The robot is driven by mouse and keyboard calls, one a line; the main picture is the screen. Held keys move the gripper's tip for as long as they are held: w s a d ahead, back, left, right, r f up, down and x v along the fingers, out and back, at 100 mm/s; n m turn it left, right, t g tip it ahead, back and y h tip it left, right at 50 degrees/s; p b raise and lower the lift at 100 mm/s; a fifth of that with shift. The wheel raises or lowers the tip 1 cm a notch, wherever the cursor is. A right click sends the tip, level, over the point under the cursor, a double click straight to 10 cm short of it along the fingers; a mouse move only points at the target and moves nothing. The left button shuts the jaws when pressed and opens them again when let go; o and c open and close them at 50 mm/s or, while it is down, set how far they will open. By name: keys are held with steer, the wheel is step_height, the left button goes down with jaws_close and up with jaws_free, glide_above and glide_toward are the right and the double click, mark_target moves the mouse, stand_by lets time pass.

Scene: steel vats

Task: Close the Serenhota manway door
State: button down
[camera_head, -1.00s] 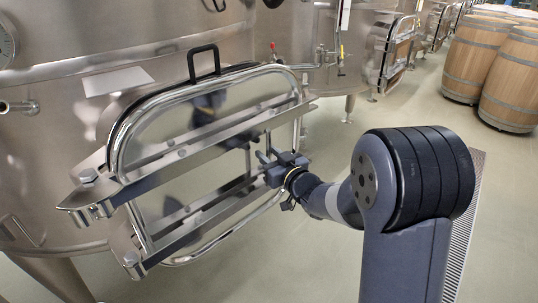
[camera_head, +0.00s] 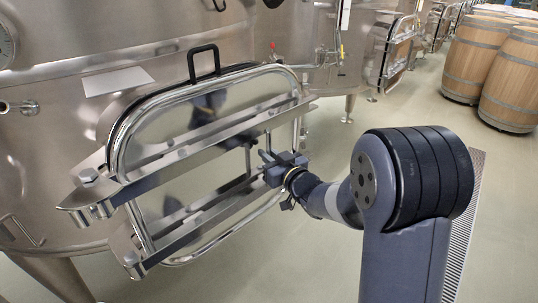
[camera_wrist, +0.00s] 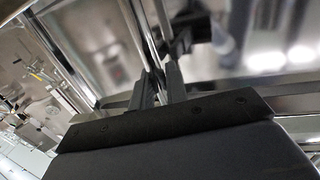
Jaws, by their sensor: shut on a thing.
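The manway door (camera_head: 197,128) is a polished steel, rounded rectangular panel on the front of the near steel vat (camera_head: 60,140). Two long steel crossbars (camera_head: 190,142) run over it, with bolted ends at the left. A dark rim shows behind its upper left edge; I cannot tell how wide the gap at the right side is. My gripper (camera_head: 266,157) is at the door's right side, between the crossbars. In the wrist view my gripper (camera_wrist: 160,85) is shut around a thin steel bar (camera_wrist: 151,35) of the door. The fingertips are partly hidden in the head view.
A black handle (camera_head: 204,63) stands above the door. A small pipe valve (camera_head: 20,107) sticks out of the vat at left. Other vats with doors (camera_head: 393,50) line the back. Wooden barrels (camera_head: 512,78) stand at right. Open floor lies between, with a floor grate (camera_head: 464,240).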

mark_target(258, 147)
steer(key=shift+w, duration=0.1)
steer(key=shift+n+g+y, duration=0.6)
steer(key=shift+y, duration=0.1)
steer(key=p+x, duration=0.1)
steer(key=x, duration=0.3)
steer(key=shift+a, duration=0.25)
steer(key=shift+a+r, duration=0.1)
steer(key=shift+r, duration=0.05)
steer(key=c, duration=1.5)
jaws_free()
steer(key=shift+w+a, duration=0.1)
steer(key=shift+a, duration=0.1)
steer(key=shift+d, duration=0.1)
steer(key=v, duration=1)
steer(key=shift+s+d, duration=0.3)
